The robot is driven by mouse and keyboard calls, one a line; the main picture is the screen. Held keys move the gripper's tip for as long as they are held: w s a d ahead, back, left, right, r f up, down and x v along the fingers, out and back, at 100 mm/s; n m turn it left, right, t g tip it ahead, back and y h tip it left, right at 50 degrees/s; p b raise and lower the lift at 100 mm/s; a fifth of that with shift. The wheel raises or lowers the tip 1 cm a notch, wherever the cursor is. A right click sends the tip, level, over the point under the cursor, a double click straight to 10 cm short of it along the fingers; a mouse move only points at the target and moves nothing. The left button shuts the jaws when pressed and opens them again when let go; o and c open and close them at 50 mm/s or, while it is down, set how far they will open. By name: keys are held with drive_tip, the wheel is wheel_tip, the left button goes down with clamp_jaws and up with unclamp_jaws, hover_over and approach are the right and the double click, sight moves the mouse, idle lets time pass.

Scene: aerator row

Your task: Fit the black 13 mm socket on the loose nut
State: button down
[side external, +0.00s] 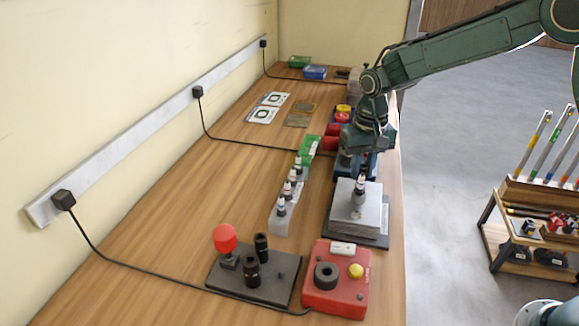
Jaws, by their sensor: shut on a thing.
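My gripper (362,166) points down over a grey metal block (372,218) on a dark base. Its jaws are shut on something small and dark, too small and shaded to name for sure. Directly under it a small fitting (357,199) with a grey body and pale collar stands upright on the block; I cannot tell whether the held thing touches it. Two black sockets (261,246) (252,271) stand on a dark plate (272,292) at the front, with a short bare peg (282,276) beside them. No loose nut can be made out, and size marks are unreadable.
A red-capped tool (225,240) stands on the dark plate. A red box (340,302) with a black ring and yellow button is at the front right. A row of black-topped fittings (287,188) stands left of the block. A black cable (145,253) crosses the table.

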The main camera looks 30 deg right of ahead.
drive_tip(key=shift+f, duration=0.5)
drive_tip(key=shift+f, duration=0.35)
idle(0.7)
drive_tip(key=c, duration=1.2)
unclamp_jaws()
drive_tip(key=shift+r, duration=3.5)
